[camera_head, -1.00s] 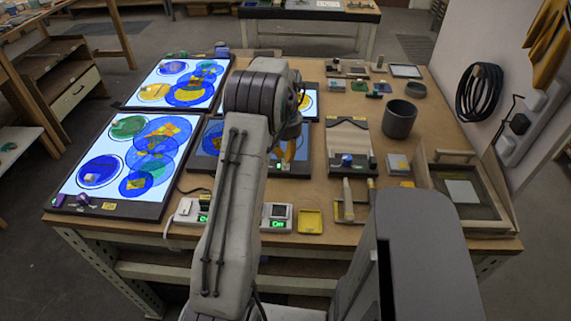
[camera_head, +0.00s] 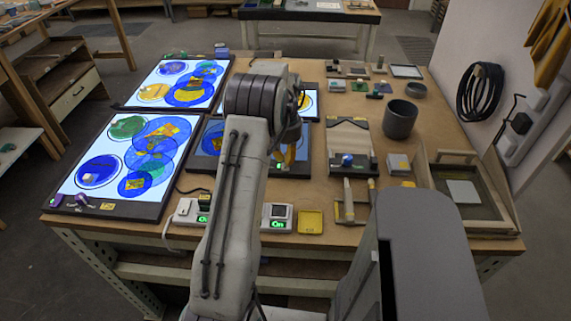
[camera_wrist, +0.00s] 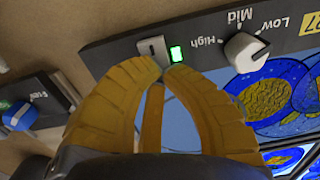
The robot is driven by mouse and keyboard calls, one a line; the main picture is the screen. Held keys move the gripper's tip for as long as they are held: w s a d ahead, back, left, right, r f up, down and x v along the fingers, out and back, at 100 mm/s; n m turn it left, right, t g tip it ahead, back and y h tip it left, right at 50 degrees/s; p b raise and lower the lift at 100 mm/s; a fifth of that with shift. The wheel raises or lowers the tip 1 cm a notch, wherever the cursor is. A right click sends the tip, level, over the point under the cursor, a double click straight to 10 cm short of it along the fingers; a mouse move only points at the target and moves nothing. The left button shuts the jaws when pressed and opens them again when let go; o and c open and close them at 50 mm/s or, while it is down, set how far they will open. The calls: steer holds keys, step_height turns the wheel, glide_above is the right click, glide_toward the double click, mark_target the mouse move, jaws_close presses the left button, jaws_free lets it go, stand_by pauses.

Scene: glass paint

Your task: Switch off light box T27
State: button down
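The light box (camera_wrist: 130,43) under my gripper has a dark edge strip with a small grey switch (camera_wrist: 152,47), a lit green indicator (camera_wrist: 177,53) and a white knob (camera_wrist: 246,50) marked Low, Mid and High. A yellow label (camera_wrist: 312,22) at the right edge is cut off and seems to end in 27. My gripper (camera_wrist: 167,68) has its yellow fingertips nearly together, right at the switch; contact cannot be told. Nothing shows between the tips. In the head view, my arm partly hides the middle light box (camera_head: 207,150), and a yellow finger shows near its right end.
Two lit light boxes with coloured glass circles stand at the left, one in front (camera_head: 70,188) and one behind (camera_head: 137,93). A device with a blue knob (camera_wrist: 20,116) lies left of the gripper in the wrist view. A grey cup (camera_head: 400,118) stands to the right.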

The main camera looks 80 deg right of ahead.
steer(key=shift+r+p, duration=2.75)
steer(key=shift+r, duration=0.7)
